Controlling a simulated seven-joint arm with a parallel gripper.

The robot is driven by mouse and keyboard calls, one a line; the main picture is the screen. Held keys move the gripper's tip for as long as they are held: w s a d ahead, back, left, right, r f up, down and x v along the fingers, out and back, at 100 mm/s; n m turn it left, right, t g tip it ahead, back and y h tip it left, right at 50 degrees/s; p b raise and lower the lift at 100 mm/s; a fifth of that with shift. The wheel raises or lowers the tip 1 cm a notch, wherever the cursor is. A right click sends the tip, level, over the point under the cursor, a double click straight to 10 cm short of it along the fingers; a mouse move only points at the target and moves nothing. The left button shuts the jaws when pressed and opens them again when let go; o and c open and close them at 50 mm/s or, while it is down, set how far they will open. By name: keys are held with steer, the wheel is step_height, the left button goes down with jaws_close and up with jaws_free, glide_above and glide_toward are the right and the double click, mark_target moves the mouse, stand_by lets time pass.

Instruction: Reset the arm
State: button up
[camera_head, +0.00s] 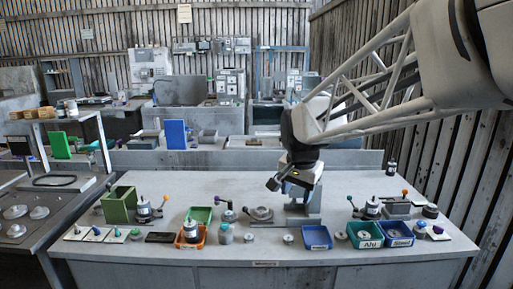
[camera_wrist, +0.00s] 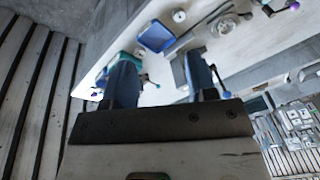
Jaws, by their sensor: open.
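My arm reaches in from the upper right in the head view, and my gripper (camera_head: 297,180) hangs over the middle of the grey workbench (camera_head: 240,185). In the wrist view my gripper (camera_wrist: 162,75) shows two dark blue fingers set well apart, with nothing between them. The bench top lies beyond the fingertips, apart from them. A grey bracket-like fixture (camera_head: 303,213) stands on the bench just below the gripper in the head view. The exact fingertips are hard to make out there.
A blue tray (camera_head: 317,237) lies at the bench front and also shows in the wrist view (camera_wrist: 157,36). Labelled green (camera_head: 364,235) and blue (camera_head: 397,234) bins stand right. An orange tray (camera_head: 190,237) and a green box (camera_head: 119,204) stand left. The back middle-left of the bench is clear.

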steer(key=s+d+f+n, duration=0.2)
steer(key=s, duration=0.7)
steer(key=s+d+f+n, duration=0.2)
steer(key=s+d, duration=0.1)
steer(key=s, duration=0.6)
steer(key=s+d+f+n, duration=0.2)
steer(key=s+d, duration=0.1)
steer(key=s, duration=0.6)
steer(key=shift+s, duration=0.4)
